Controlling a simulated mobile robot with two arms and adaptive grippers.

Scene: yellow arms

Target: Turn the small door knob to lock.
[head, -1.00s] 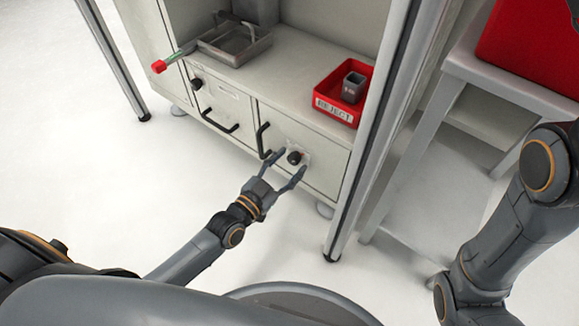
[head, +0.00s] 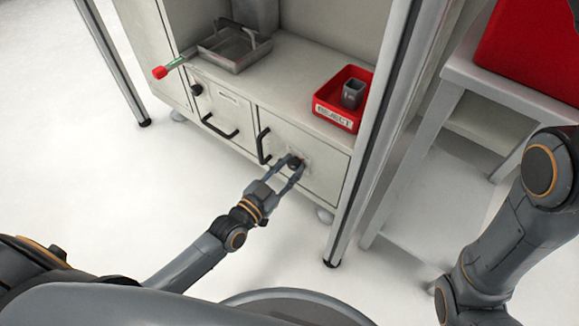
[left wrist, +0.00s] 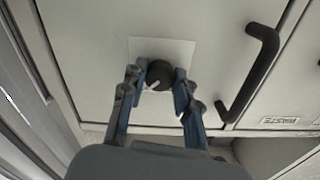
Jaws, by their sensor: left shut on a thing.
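A small black knob (head: 294,162) sits on a pale square plate on the right door (head: 320,172) of the low cabinet. In the left wrist view the knob (left wrist: 159,75) has a white pointer mark slanting toward its lower left. My left gripper (head: 292,166) is shut on the knob, with one finger on each side of it. The fingers (left wrist: 159,82) also show in the left wrist view, where they cover the knob's sides. My right gripper is out of view; only part of that arm shows at the right.
Black bar handles stand on the right door (head: 263,146) and left door (head: 220,130). A second black knob (head: 196,90) is on the left door. On the cabinet top are a red REJECT bin (head: 335,116) and a metal tray (head: 233,62). A metal post (head: 372,135) stands close at the right.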

